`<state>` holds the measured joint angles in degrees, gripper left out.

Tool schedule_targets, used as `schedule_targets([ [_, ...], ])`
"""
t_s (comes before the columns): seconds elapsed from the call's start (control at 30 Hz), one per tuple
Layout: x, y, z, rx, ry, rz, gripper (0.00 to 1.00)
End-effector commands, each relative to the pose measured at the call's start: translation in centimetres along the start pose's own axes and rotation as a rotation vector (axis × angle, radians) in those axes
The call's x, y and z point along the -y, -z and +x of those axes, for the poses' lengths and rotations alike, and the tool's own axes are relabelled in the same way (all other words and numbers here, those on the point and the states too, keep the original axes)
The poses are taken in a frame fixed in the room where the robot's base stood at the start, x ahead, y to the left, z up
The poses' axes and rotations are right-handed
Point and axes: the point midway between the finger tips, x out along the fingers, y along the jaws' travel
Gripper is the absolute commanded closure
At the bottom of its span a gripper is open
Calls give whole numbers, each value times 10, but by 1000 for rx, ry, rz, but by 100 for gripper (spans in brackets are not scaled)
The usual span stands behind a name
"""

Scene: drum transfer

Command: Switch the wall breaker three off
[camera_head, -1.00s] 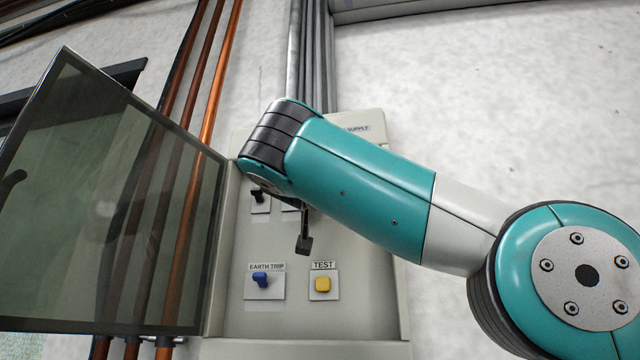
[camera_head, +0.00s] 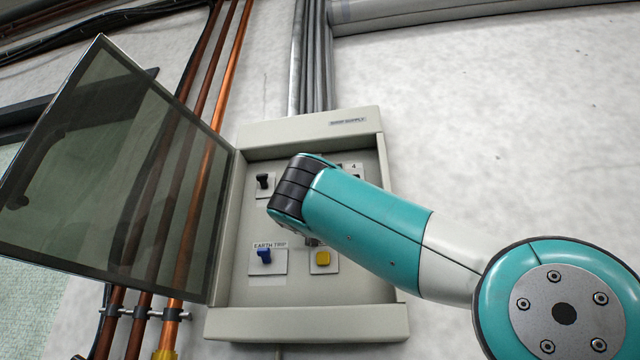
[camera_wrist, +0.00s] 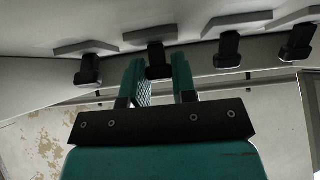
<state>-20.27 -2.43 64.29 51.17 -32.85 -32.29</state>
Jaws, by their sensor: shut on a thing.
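The breaker panel (camera_head: 222,245) is a pale grey wall box with its cover open. A black breaker lever (camera_head: 264,182) shows at its upper left, and a label 4 shows at the right edge of my arm. My arm hides the breakers between them. In the wrist view my gripper (camera_wrist: 158,62) has its two teal fingers on either side of a black breaker lever (camera_wrist: 157,70), second from left, and is shut on it. Its number is not readable there. Other black levers stand to the left (camera_wrist: 88,70) and right (camera_wrist: 228,50) of it.
A tinted glass cover (camera_head: 110,180) hangs open to the left. Below the breakers are a blue EARTH TRIP lever (camera_head: 264,257) and a yellow TEST button (camera_head: 322,259), close under my arm. Copper pipes (camera_head: 205,150) run behind the cover. Bare wall lies right of the panel.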

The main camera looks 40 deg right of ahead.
Motion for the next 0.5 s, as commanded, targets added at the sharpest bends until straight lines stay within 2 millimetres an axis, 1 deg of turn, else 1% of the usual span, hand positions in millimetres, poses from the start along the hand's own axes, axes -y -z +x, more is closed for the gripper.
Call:
schedule_targets([
  [0.03,0,-1,0,2,-1,-2,98],
  [0.07,0,-1,0,2,-1,-2,70],
  [0.1,0,-1,0,2,-1,-2,61],
  [0.13,0,-1,0,2,-1,-2,54],
  [0.17,0,0,0,2,-1,-2,49],
  [0.4,0,0,0,2,0,-1,49],
  [0.5,0,-1,-6,2,1,0,49],
])
